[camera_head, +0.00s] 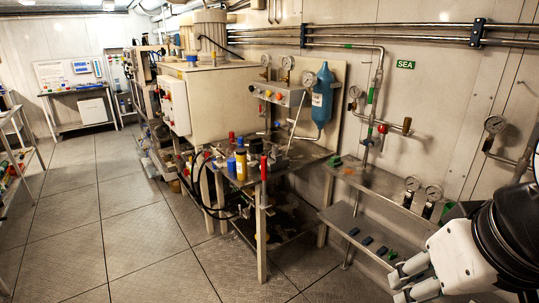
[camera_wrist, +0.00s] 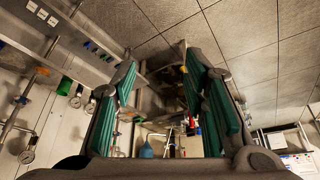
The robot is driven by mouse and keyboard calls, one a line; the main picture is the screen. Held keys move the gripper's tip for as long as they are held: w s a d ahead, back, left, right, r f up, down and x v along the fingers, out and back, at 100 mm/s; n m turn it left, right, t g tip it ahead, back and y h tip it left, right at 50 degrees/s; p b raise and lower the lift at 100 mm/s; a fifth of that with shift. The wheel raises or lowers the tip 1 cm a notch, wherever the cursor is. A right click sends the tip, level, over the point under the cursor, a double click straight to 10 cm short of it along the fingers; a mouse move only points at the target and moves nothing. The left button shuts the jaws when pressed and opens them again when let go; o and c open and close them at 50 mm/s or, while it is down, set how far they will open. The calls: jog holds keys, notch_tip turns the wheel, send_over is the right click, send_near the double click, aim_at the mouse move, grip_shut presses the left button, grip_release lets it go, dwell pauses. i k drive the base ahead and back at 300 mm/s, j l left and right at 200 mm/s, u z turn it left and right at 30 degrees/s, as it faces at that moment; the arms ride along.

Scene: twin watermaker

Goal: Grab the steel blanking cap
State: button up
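I cannot pick out a steel blanking cap with certainty in either view. My gripper (camera_head: 397,285) is at the lower right of the head view, in front of the wall shelving. In the wrist view my gripper (camera_wrist: 160,62) has its two teal-padded fingers spread wide, with nothing held between them. A metal workbench (camera_head: 283,161) stands left of my gripper and carries red, blue and yellow cylinders and small metal parts too small to tell apart. A lower shelf (camera_head: 341,219) by the wall holds several small dark blue and green pieces.
Pressure gauges (camera_head: 433,192) stand at the wall above the lower shelf. A blue bottle (camera_head: 322,97) hangs behind the workbench. Black hoses (camera_head: 205,203) loop at the bench's left side. The tiled floor (camera_head: 130,235) on the left is clear. Pipes run along the right wall.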

aim_at(219, 157)
jog(key=i+u, duration=0.35)
jog(key=i, duration=0.15)
jog(key=i+l+u, duration=0.3)
jog(key=i, duration=0.2)
jog(key=i+u, duration=0.15)
jog(key=i, duration=0.5)
jog(key=i+u, duration=0.15)
jog(key=i, duration=0.5)
jog(key=i+l+u, duration=0.15)
jog(key=i, duration=0.5)
